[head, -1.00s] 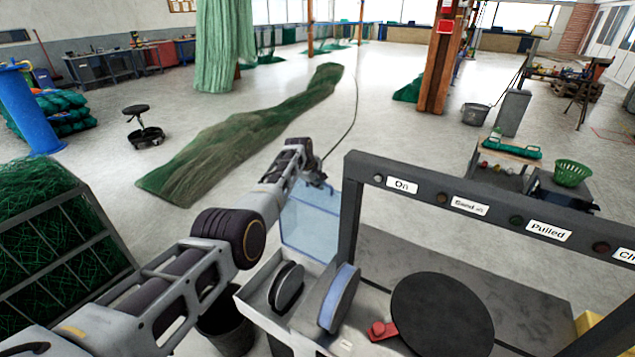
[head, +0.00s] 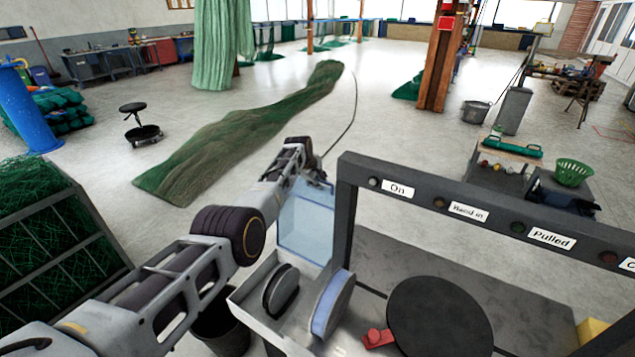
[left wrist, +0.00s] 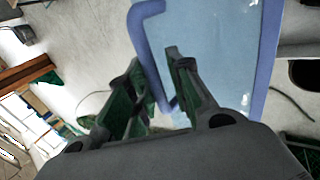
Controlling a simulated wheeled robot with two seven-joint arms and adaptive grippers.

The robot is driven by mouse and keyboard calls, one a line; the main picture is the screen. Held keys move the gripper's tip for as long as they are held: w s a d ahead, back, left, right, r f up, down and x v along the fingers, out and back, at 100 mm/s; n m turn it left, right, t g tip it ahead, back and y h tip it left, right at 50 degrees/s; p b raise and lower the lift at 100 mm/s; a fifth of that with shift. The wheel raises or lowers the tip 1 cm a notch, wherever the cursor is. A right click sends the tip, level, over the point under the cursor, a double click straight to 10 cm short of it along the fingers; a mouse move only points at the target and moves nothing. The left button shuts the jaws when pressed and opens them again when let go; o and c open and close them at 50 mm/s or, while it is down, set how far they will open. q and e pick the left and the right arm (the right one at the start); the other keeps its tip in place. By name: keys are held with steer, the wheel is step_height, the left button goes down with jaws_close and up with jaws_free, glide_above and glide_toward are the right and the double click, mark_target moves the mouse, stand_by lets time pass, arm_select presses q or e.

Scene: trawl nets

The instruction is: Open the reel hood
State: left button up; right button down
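The reel hood (head: 307,222) is a see-through pale blue panel with a darker blue rim. In the head view it stands raised and nearly upright at the far side of the grey reel box, and the reels (head: 331,303) in front are uncovered. My left gripper (head: 316,176) is at the hood's top edge. In the left wrist view the hood (left wrist: 215,50) fills the upper middle. The two fingers of my left gripper (left wrist: 153,88) are spread apart, with the hood's rim showing between them; whether they touch it I cannot tell. My right gripper is out of view.
A dark frame (head: 440,198) with labelled lamps stands right of the hood. A black disc (head: 440,318) and a red lever (head: 377,338) are on the machine. A green net (head: 245,135) lies on the floor beyond. A net cage (head: 55,235) is at left.

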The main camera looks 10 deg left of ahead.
arm_select(q)
steer(key=shift+o, duration=0.6)
steer(key=shift+s+r, duration=0.1)
steer(key=shift+r, duration=0.05)
steer(key=v, duration=1.1)
steer(key=shift+r, duration=0.2)
stand_by(0.8)
steer(key=shift+s+a, duration=0.1)
steer(key=shift+s, duration=0.05)
